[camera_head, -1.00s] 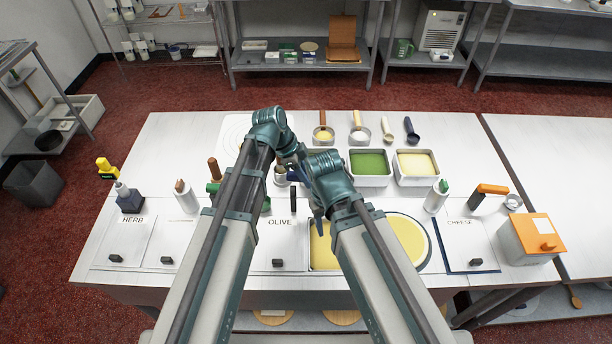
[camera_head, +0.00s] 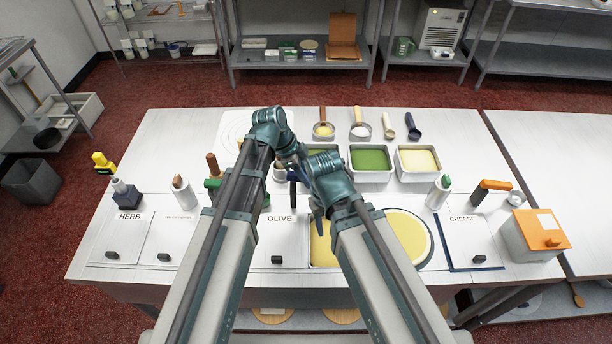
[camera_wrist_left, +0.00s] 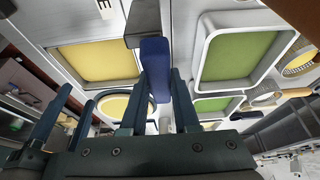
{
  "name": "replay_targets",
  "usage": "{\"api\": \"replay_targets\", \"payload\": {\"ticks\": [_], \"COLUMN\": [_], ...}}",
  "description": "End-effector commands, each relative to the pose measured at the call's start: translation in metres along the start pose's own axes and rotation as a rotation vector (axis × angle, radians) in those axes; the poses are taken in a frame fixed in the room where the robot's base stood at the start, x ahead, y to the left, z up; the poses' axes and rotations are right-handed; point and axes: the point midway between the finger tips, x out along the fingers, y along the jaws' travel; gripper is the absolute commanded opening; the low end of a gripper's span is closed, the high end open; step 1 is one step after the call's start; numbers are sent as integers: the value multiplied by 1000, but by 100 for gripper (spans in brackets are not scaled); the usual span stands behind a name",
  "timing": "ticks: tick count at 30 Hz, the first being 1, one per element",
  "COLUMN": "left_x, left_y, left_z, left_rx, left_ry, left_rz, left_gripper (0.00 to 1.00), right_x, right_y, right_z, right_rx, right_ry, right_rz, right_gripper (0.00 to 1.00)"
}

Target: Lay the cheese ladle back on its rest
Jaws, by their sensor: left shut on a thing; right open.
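My left gripper (camera_wrist_left: 158,82) is shut on a dark blue handle (camera_wrist_left: 156,60), which stands between its fingers in the left wrist view. A ladle bowl is not clearly visible. My right gripper (camera_head: 318,212) is open, low and close to the left one, partly hidden by its own arm. A navy spoon-shaped piece (camera_head: 412,127) lies at the back right, beside a cream one (camera_head: 389,127); either may be a rest.
A green tub (camera_head: 371,160) and a yellow tub (camera_head: 419,161) stand behind my right arm. A cheese card (camera_head: 462,234), an orange-lidded box (camera_head: 542,230) and bottles are on the right. A yellow round pan (camera_head: 408,238) lies under the right arm.

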Motion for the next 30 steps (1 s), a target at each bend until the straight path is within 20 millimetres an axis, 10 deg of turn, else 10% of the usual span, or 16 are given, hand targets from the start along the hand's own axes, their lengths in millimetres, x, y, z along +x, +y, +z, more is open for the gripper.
{"api": "replay_targets", "payload": {"ticks": [20, 21, 26, 30], "left_x": [12, 11, 11, 11], "left_y": [0, 0, 0, 0], "left_z": [5, 4, 4, 4], "left_rx": [0, 0, 0, 0], "left_ry": [0, 0, 0, 0], "left_rz": [0, 0, 0, 0], "left_gripper": [0, 36, 64, 64], "right_x": [13, 12, 12, 12], "right_y": [-1, -1, -1, -1], "right_z": [-1, -1, -1, -1], "right_rx": [0, 0, 0, 0], "right_ry": [0, 0, 0, 0], "right_rz": [0, 0, 0, 0], "right_gripper": [50, 50, 50, 50]}}
